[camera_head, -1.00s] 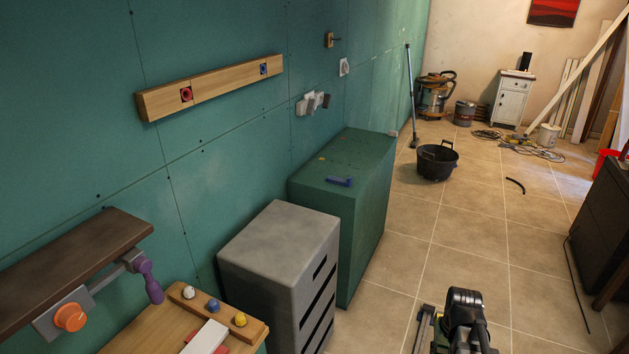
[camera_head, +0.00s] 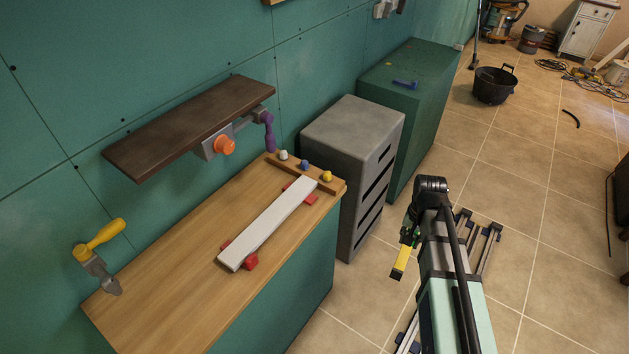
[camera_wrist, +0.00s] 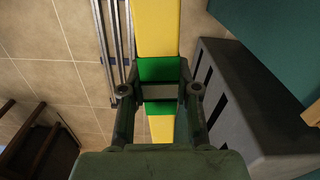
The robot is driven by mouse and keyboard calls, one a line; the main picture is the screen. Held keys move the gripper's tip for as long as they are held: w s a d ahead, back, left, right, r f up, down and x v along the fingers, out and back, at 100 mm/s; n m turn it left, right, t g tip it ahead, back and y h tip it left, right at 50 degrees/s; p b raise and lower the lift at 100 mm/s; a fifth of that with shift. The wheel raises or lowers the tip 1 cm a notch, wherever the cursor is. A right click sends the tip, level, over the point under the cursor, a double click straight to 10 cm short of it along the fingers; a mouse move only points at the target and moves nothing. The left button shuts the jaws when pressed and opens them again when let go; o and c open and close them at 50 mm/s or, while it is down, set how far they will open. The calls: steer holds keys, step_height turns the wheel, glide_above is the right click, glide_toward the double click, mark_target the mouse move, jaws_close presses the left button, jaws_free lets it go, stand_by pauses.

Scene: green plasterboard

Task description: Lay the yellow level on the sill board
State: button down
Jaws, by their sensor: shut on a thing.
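The yellow level (camera_wrist: 157,30) has a green middle and runs lengthwise through the wrist view. My gripper (camera_wrist: 159,91) is shut on it at the green part. In the head view my gripper (camera_head: 409,238) is over the floor, right of the workbench, and one yellow end of the level (camera_head: 401,262) shows below it. A pale board (camera_head: 268,222) lies across red blocks (camera_head: 250,262) on the workbench, its top bare. A dark brown board (camera_head: 190,125) projects from the wall above the bench, also bare. I cannot tell by looks which is the sill board.
The wooden workbench (camera_head: 180,278) has a strip with several coloured knobs (camera_head: 327,177) at its far end. An orange-knobbed clamp (camera_head: 224,145) and purple handle (camera_head: 268,130) hang by the brown board. A yellow-handled tool (camera_head: 100,240) is at left. A grey drawer cabinet (camera_head: 350,130) stands beyond the bench.

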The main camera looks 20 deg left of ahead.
steer(key=a+r+p, duration=0.1)
steer(key=a+r, duration=0.3)
steer(key=a, duration=0.6)
step_height(320, 180, up, 10)
steer(key=m+p, duration=0.1)
steer(key=p, duration=0.4)
glide_above(271, 216)
steer(key=shift+w+r, duration=0.1)
steer(key=shift+w, duration=0.05)
steer(key=shift+f+b, duration=1.65)
steer(key=shift+f, duration=2.25)
steer(key=shift+f+b, duration=0.3)
steer(key=shift+f, duration=0.35)
steer(key=c, duration=0.8)
jaws_free()
steer(key=shift+o, duration=0.2)
